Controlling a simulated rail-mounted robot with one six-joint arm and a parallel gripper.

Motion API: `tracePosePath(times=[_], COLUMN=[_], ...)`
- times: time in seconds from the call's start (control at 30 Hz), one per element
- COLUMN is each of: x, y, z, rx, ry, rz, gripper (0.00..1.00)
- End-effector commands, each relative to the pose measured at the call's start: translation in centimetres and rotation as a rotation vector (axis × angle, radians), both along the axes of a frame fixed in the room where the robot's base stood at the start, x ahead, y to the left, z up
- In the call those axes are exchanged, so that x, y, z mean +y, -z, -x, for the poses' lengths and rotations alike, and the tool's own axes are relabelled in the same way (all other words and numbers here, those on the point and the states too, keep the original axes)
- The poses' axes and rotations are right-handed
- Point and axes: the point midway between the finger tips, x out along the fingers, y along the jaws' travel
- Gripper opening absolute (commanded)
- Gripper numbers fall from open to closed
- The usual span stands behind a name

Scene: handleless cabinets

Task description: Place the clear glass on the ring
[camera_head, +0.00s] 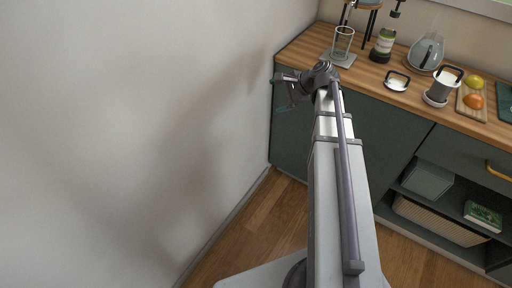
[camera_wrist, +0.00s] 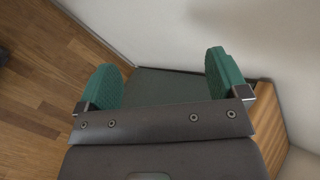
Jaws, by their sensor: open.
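The clear glass (camera_head: 343,39) stands upright on a grey square pad (camera_head: 345,61) near the left end of the wooden counter, in the head view. I cannot tell for sure which thing is the ring; a dark stand with a round top (camera_head: 369,4) is cut off at the top edge behind the glass. My gripper (camera_head: 282,80) is left of the counter's end, apart from the glass and pointing left. In the wrist view my gripper (camera_wrist: 163,76) shows two green fingers spread wide with nothing between them. The glass is not in the wrist view.
A pale wall (camera_head: 130,120) closes the left side.

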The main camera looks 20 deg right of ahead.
Motion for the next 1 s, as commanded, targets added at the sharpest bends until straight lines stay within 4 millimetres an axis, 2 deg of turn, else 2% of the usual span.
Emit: tracePosePath(times=[0.03, 0.1, 0.2, 0.27, 0.33, 0.63, 0.67, 0.77, 1.0], x=[6.3, 11.7, 14.9, 15.6, 15.8, 15.7, 15.7, 15.6, 15.6], y=[1.9, 4.2, 5.7, 5.9, 5.9, 5.4, 4.9, 1.6, -11.5], z=[3.8, 8.7, 13.8, 15.5, 16.4, 16.2, 16.2, 16.2, 16.2], rx=[0.01, 0.017, 0.03, 0.041, 0.048, 0.051, 0.052, 0.051, 0.051], ry=[-0.25, -0.638, -1.069, -1.228, -1.324, -1.347, -1.345, -1.344, -1.343], rz=[0.203, 0.494, 0.769, 0.861, 0.914, 0.928, 0.928, 0.928, 0.928], gripper=[0.92, 0.92, 0.92, 0.92, 0.92, 0.92, 0.92, 0.92, 0.92])
